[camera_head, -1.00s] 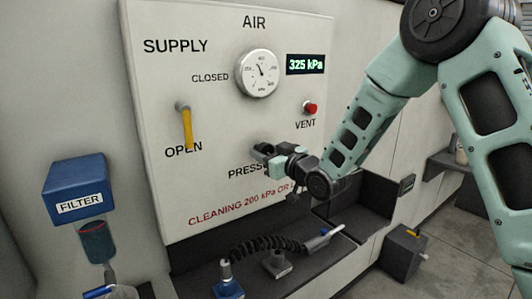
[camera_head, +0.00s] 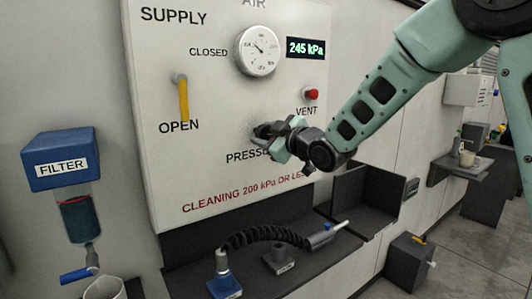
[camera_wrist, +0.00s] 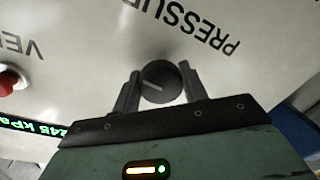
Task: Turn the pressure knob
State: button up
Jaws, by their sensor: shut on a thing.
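The pressure knob (camera_wrist: 161,84) is a dark round knob with a pale pointer line. It sticks out of the panel by the PRESSURE label, and in the head view my gripper mostly hides it. My gripper (camera_wrist: 159,88) has one finger on each side of the knob and is shut on it; it also shows in the head view (camera_head: 277,139). The digital display (camera_head: 306,48) reads 245 kPa. The round gauge (camera_head: 257,50) sits to its left. The panel (camera_head: 230,110) carries red text reading CLEANING 200 kPa OR LESS, its end partly hidden.
The red VENT button (camera_head: 312,94) is just above and right of my gripper. The yellow supply lever (camera_head: 183,98) points down at OPEN. A blue filter (camera_head: 60,160) hangs at left. A shelf below holds a black coiled hose (camera_head: 265,235) with a nozzle.

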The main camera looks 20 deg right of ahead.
jog(key=n+b, duration=0.1)
jog(key=b, duration=0.1)
jog(key=n+b, duration=0.2)
jog(key=b, duration=0.1)
jog(key=shift+f, duration=0.25)
jog(key=shift+r+n+b, duration=0.1)
jog(key=shift+n+b, duration=0.7)
jog(key=shift+b, duration=0.05)
jog(key=shift+r, duration=0.1)
jog(key=o, duration=1)
jog(key=shift+c, duration=0.2)
jog(key=shift+s, duration=0.1)
jog(key=b+v, duration=0.1)
jog(key=v, duration=1.6)
jog(key=shift+s+a+r, duration=0.2)
jog(key=shift+s+r, duration=0.05)
jog(key=shift+r, duration=0.05)
